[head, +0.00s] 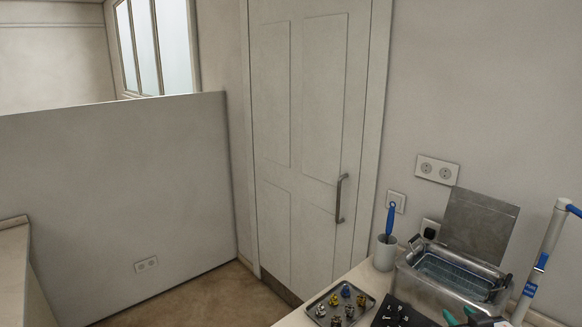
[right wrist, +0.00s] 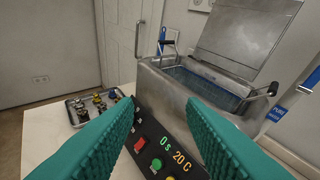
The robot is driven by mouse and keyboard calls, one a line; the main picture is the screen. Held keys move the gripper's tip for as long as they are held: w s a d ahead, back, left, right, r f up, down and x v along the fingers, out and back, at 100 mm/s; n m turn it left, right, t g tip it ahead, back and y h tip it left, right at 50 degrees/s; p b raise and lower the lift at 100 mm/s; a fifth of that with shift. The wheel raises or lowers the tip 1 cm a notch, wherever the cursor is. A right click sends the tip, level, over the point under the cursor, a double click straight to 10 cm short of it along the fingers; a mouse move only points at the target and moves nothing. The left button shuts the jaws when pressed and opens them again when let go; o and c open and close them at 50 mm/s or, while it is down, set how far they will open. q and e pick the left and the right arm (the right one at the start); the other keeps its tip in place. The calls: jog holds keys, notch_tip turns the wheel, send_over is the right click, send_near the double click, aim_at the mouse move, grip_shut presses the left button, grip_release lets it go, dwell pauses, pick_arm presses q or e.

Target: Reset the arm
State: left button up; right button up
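My right gripper (head: 461,317) shows at the bottom edge of the head view, in front of the metal bath (head: 452,284). In the right wrist view its two teal fingers (right wrist: 163,112) stand apart with nothing between them, so it is open and empty. Beyond the fingers is the bath's black control panel (right wrist: 160,148), with a red and a green button and a lit display reading "0 s 20 C". The bath's lid (head: 479,224) stands raised and liquid shows inside. My left gripper is not in view.
A grey tray (head: 318,302) with several small metal and coloured parts lies left of the bath. A white cup (head: 385,254) holds a blue-handled brush. A white post with blue bands (head: 541,263) stands at the right. A closed door (head: 305,150) is behind.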

jog(key=s+a+f+g+y, duration=0.1)
jog(key=s+a+f+g, duration=0.4)
jog(key=s+a+f, duration=0.55)
jog(key=s+a+f+g, duration=0.2)
jog(key=s+a+g, duration=0.1)
jog(key=s, duration=0.7)
jog(key=s+a+f+g, duration=0.2)
jog(key=s+g, duration=0.1)
jog(key=s, duration=0.7)
notch_tip(320, 180, down, 30)
jog(key=b, duration=0.6)
jog(key=s+d+f+g+b, duration=0.1)
jog(key=s+f+b, duration=0.2)
jog(key=s+f, duration=0.5)
jog(key=s+d+f+n+g+b, duration=0.1)
jog(key=s+f+b, duration=0.1)
jog(key=s+f, duration=0.7)
notch_tip(320, 180, down, 6)
jog(key=shift+d+f+b, duration=0.15)
jog(key=shift+d+b, duration=0.2)
jog(key=shift+b, duration=0.05)
jog(key=shift+s, duration=0.15)
